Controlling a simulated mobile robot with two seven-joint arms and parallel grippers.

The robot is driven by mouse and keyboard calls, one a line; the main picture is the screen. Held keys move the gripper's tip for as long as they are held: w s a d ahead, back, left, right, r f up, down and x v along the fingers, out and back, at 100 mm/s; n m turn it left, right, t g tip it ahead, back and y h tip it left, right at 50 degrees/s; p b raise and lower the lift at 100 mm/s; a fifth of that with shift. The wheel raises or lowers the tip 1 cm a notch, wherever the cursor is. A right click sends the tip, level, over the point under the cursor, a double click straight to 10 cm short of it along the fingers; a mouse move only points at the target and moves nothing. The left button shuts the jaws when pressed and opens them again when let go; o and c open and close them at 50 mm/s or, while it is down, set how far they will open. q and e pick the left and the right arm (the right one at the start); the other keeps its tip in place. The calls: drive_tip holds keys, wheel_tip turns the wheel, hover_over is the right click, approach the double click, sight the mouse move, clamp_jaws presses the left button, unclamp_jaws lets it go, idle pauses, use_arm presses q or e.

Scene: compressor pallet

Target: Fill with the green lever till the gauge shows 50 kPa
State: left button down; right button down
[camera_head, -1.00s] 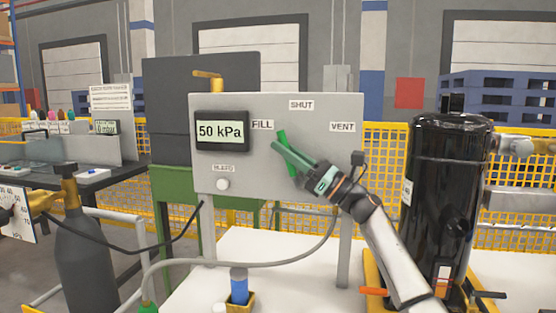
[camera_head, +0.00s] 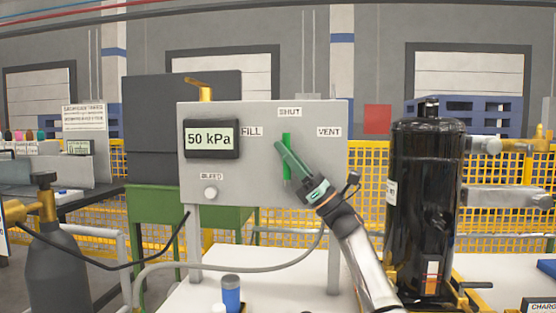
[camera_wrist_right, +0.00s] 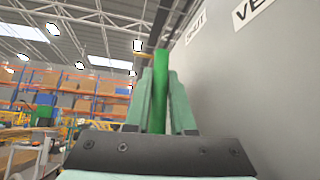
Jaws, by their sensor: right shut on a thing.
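The green lever (camera_head: 287,138) is on the front of a grey panel (camera_head: 245,185) and stands upright, its top towards the SHUT label (camera_head: 290,112). My right gripper (camera_head: 281,147) is shut on the lever. In the right wrist view the lever (camera_wrist_right: 160,90) stands between the two pale green fingers. The gauge (camera_head: 211,139) at the panel's left reads 50 kPa. The FILL label (camera_head: 251,131) is left of the lever and the VENT label (camera_head: 328,131) right of it. My left gripper does not show in these views.
A BLEED button (camera_head: 211,193) sits below the gauge. A black compressor (camera_head: 425,200) stands right of my right arm. A grey hose (camera_head: 240,265) runs below the panel. A dark gas cylinder (camera_head: 55,265) stands at the left.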

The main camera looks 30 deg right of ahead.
drive_tip(key=shift+s, duration=0.1)
drive_tip(key=shift+d, duration=0.1)
idle(0.4)
drive_tip(key=c, duration=0.8)
unclamp_jaws()
drive_tip(key=shift+o, duration=0.2)
drive_tip(key=shift+r, duration=0.15)
